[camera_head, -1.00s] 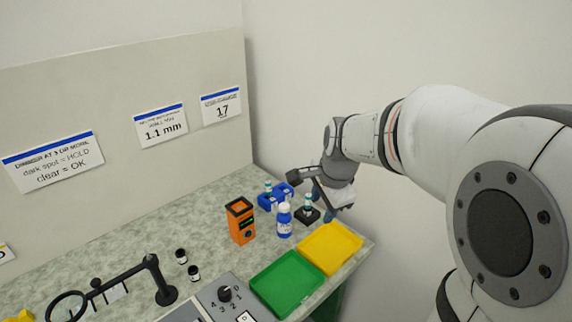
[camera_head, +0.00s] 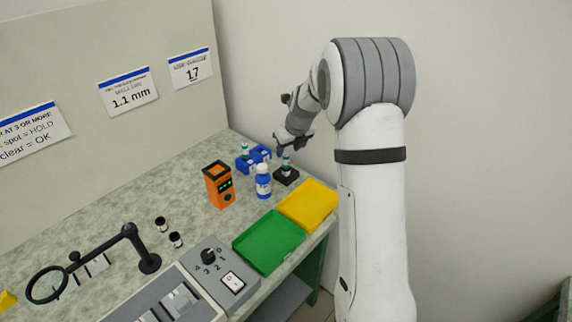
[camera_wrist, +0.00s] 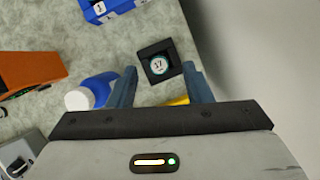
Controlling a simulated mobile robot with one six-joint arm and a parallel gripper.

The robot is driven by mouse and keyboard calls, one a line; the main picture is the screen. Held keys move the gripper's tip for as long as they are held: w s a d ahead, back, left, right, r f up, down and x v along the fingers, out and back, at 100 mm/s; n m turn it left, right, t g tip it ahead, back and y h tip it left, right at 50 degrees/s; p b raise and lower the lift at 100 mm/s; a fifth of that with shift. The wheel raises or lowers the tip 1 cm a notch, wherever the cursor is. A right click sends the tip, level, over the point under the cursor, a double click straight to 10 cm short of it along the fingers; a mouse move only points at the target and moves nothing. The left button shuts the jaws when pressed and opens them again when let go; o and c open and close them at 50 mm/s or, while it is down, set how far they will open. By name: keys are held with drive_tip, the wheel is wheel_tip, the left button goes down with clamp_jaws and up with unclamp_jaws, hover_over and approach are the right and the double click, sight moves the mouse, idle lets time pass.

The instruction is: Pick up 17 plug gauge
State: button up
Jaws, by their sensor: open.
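The 17 plug gauge (camera_wrist: 158,65) stands upright in a black square stand (camera_wrist: 158,50) on the bench; its round top reads 17 in the wrist view. In the head view the gauge (camera_head: 286,160) shows as a teal and white handle above its black stand (camera_head: 286,175). My gripper (camera_wrist: 163,77) is open, with one finger to the left and one to the right of the stand, apart from the gauge. In the head view my gripper (camera_head: 290,140) hangs just above the gauge.
A blue bottle (camera_head: 263,181) stands close to the left of the stand. A blue rack (camera_head: 243,165) with another gauge is behind. An orange device (camera_head: 219,186) stands further left. Yellow (camera_head: 308,203) and green (camera_head: 268,242) trays lie in front. A wall rises behind the bench.

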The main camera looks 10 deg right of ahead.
sight(287, 155)
drive_tip(key=x, duration=0.5)
drive_tip(key=shift+s+f, duration=0.1)
drive_tip(key=shift+s, duration=0.1)
drive_tip(key=shift+c, duration=0.4)
clamp_jaws()
